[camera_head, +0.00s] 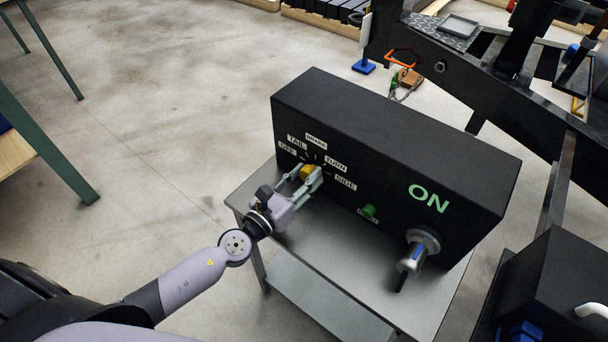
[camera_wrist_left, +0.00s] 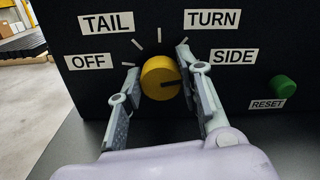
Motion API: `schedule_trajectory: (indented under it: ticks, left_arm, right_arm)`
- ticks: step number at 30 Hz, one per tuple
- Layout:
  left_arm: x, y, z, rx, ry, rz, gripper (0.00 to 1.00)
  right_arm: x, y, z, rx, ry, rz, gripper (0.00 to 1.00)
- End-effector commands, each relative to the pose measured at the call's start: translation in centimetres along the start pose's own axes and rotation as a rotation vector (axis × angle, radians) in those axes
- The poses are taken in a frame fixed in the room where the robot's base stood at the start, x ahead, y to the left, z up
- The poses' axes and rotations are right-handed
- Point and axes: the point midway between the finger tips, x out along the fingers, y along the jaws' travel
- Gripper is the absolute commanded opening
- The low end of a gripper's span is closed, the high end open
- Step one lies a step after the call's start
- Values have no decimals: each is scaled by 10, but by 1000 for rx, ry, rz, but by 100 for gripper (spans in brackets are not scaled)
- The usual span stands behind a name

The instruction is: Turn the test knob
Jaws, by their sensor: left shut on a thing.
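The yellow test knob (camera_head: 306,171) sits on the front of a black test box (camera_head: 395,140), at its left part. It shows large in the left wrist view (camera_wrist_left: 157,78), with a dark line on its face reaching to the right edge, on the side of the SIDE label (camera_wrist_left: 233,57). The labels OFF (camera_wrist_left: 88,62), TAIL (camera_wrist_left: 107,23) and TURN (camera_wrist_left: 212,19) surround it; BRAKE (camera_head: 316,142) shows in the head view. My left gripper (camera_head: 309,174) has a finger on each side of the knob and is shut on it. My right gripper is not in view.
The box stands on a grey metal table (camera_head: 345,235). A green reset button (camera_head: 369,211), green ON lettering (camera_head: 428,199) and a silver connector (camera_head: 418,251) are to the right of the knob. A black trailer frame (camera_head: 500,85) passes behind. Open floor lies left.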

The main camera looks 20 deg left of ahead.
Motion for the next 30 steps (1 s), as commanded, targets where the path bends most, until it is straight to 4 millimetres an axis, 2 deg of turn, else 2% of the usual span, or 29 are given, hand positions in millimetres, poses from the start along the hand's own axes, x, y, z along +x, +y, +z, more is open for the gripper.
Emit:
schedule_trajectory:
  ticks: [17, 18, 27, 30]
  left_arm:
    - [-1, 0, -3, 36, 6, -1, 5]
    - [-1, 0, -3, 36, 6, -1, 34]
    - [0, 0, -1, 35, 2, -1, 53]
    - [0, 0, -1, 34, 2, 0, 53]
  right_arm:
    - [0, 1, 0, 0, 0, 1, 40]
    - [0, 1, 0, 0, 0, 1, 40]
    - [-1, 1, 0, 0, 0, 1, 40]
    - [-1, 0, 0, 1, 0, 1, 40]
